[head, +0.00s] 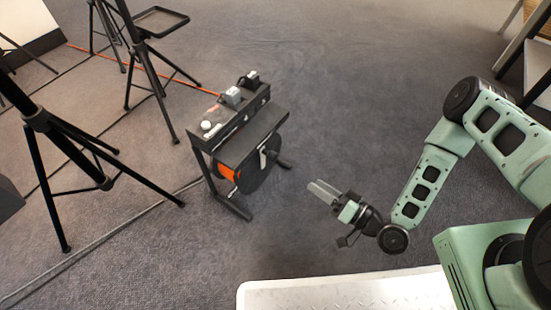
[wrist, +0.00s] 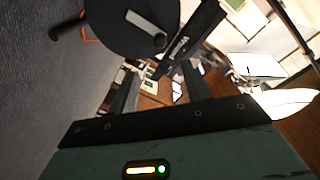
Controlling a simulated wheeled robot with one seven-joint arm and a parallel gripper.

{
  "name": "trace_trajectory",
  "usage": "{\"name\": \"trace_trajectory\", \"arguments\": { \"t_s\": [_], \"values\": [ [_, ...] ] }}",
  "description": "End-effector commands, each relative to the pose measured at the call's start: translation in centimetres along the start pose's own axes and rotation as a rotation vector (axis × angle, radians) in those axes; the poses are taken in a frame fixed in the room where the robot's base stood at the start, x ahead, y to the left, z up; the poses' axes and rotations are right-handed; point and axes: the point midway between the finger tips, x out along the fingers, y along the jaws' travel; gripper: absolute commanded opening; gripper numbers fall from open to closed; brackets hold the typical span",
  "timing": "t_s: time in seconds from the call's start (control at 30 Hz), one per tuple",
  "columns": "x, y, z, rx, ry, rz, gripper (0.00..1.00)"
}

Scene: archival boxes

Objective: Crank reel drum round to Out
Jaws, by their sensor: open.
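The reel drum (head: 257,178) is a dark disc with orange cable (head: 226,171) behind it, hung in a black stand. A pale crank arm (head: 264,158) lies across its face, with a dark handle (head: 284,163) toward the right. In the wrist view the drum (wrist: 115,28) shows at the top, with a pale bar (wrist: 146,29) on it. My gripper (head: 318,188) is open and empty, to the right of the drum and apart from it. In the wrist view my two fingers (wrist: 160,75) stand apart. An Out mark cannot be made out.
The stand's top (head: 238,110) carries small grey blocks and a white knob. Black tripods (head: 85,150) and cables lie to the left. A white textured platform (head: 345,292) is at the front. Carpet between stand and arm is clear. A dark shelf frame (head: 530,60) is at the upper right.

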Motion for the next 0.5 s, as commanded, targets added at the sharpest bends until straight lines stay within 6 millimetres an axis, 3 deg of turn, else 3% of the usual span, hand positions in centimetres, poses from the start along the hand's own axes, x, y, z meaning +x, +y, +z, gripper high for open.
{"name": "trace_trajectory", "arguments": {
  "t_s": [0.5],
  "values": [
    [10.2,0.2,0.3,-0.004,-0.003,-0.003,0.49]
  ]
}}
